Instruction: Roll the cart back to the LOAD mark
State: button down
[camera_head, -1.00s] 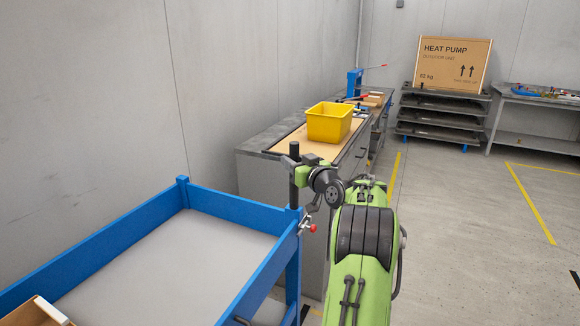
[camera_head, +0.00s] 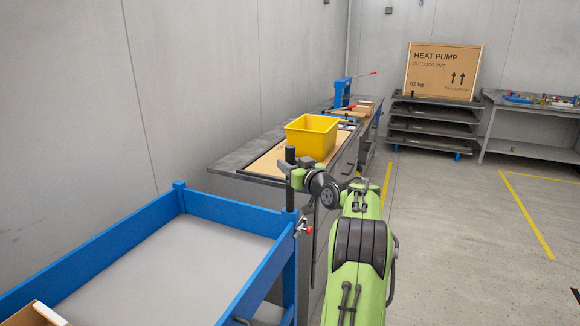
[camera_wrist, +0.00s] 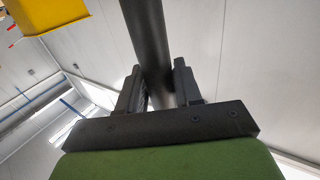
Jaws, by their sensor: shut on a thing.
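The cart (camera_head: 270,262) is at the lower left in the head view, with blue rails around a light grey deck (camera_head: 170,270). A dark upright post (camera_head: 290,155) stands at its right far corner. My gripper (camera_head: 292,178) is at this post, at the end of my green arm. In the wrist view, the post (camera_wrist: 148,35) runs between the two dark fingers of my gripper (camera_wrist: 160,90), which is shut on it. The cart's wheels are out of view. I cannot make out a LOAD mark.
A grey workbench (camera_head: 228,160) with a yellow bin (camera_head: 311,135) stands just beyond the cart along the wall. A heat pump carton (camera_head: 443,70) sits on stacked dark racks (camera_head: 432,128) at the back. Yellow lines (camera_head: 525,215) mark the open floor at right.

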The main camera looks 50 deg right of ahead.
dwell(0.3)
jog(key=c, duration=0.9)
grip_release()
jog(key=shift+s, duration=0.1)
jog(key=b+v, duration=0.1)
jog(key=v, duration=1.4)
jog(key=shift+s, duration=0.35)
